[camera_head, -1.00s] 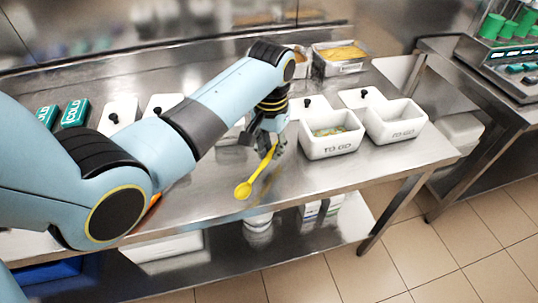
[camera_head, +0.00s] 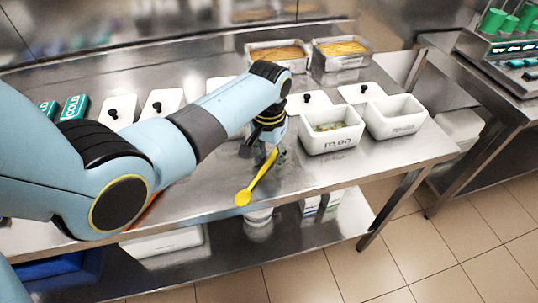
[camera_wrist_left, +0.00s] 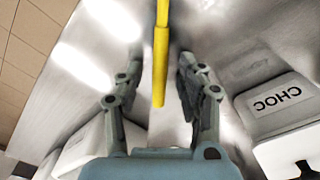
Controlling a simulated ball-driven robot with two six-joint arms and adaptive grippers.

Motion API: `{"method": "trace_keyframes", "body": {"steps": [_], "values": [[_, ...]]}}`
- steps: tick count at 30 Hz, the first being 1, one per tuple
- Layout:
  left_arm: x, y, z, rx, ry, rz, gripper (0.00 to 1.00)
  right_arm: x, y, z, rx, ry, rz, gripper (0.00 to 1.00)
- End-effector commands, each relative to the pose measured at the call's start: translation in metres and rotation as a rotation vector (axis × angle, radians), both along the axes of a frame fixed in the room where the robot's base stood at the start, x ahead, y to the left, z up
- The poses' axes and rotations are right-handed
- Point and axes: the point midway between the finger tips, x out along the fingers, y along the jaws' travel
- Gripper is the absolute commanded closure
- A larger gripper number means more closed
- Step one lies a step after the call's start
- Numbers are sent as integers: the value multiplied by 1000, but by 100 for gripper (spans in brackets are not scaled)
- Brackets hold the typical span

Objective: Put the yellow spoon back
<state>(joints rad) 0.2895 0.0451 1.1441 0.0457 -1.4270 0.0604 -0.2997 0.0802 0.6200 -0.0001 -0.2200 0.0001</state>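The yellow spoon (camera_head: 260,177) is at the table's front side, its bowl toward the front edge and its handle running up and right to my left gripper (camera_head: 268,154). In the left wrist view the spoon handle (camera_wrist_left: 160,62) runs between the two fingers of my left gripper (camera_wrist_left: 160,66). A gap shows on each side of the handle, so the fingers are open. I cannot tell whether the spoon lies flat on the steel. The spoon's bowl is outside the wrist view. My right gripper is not in view.
Metal trays (camera_head: 340,60) of yellow food stand behind. The steel table's (camera_head: 345,178) front right is clear.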

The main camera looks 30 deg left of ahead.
Motion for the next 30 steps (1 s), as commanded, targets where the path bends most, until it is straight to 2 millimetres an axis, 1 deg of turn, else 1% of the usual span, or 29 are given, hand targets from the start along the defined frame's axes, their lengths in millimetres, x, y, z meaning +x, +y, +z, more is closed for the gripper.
{"method": "trace_keyframes", "body": {"steps": [5, 8, 11, 18, 21, 25, 30], "values": [[0, 0, 1, 0, 0, 0, 62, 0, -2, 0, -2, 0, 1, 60], [0, 0, 7, 0, -2, 0, 62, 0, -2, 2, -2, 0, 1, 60], [1, 0, 21, 0, -2, 0, 62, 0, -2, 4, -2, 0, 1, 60], [1, 0, 75, 0, -5, 0, 62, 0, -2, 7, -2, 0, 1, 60], [0, 0, 95, 0, -3, 0, 62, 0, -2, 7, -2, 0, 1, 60], [0, 1, 113, 0, -2, 0, 62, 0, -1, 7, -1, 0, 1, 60], [0, 0, 123, 0, 0, 0, 62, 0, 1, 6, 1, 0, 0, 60]]}}
